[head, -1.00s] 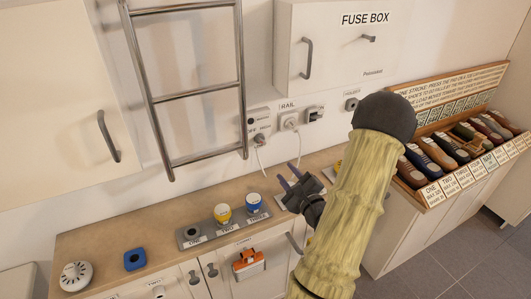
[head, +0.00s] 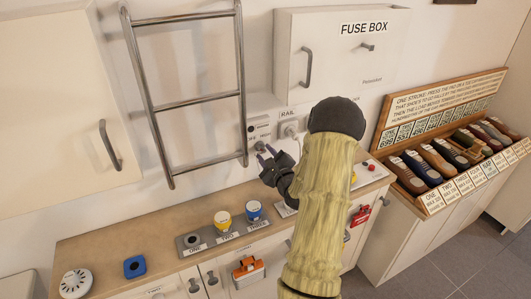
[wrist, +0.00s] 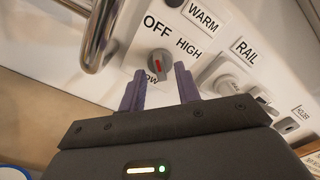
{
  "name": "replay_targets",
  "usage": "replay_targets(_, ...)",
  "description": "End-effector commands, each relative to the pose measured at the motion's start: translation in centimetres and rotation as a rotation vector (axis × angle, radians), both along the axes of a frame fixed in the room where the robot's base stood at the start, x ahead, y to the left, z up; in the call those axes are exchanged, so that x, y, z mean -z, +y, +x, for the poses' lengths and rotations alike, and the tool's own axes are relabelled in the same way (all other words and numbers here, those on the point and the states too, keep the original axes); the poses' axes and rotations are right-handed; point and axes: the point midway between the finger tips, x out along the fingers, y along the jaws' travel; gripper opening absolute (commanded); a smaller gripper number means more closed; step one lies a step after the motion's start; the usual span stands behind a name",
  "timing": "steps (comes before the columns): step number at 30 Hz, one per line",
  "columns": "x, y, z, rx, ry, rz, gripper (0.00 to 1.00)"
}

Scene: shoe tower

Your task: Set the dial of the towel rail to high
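The dial (wrist: 160,63) is a round grey knob with a red mark, on a white plate labelled OFF, WARM, HIGH and a partly hidden LOW. The red mark lies roughly upright in the wrist view; I cannot tell which label it points to. The dial also shows small in the head view (head: 259,146), beside the chrome towel rail (head: 197,100). My gripper (wrist: 160,88) is open, its two purple fingers spread just short of the dial, one below each side of it. It appears empty. In the head view my gripper (head: 265,153) is close to the wall plate.
A socket labelled RAIL (wrist: 231,84) with a plug sits right of the dial. The towel rail's tube (wrist: 100,35) is close on the left. The fuse box (head: 340,55) hangs above right.

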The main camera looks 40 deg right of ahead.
Motion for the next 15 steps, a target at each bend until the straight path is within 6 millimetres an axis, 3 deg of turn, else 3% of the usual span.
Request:
replay_targets(10,0.02,-0.18,0.66,0.0,0.0,0.0,0.33)
replay_targets(11,0.02,-0.18,0.66,0.0,0.0,0.0,0.31)
replay_targets(15,0.01,-0.17,0.64,0.0,0.0,0.0,0.03)
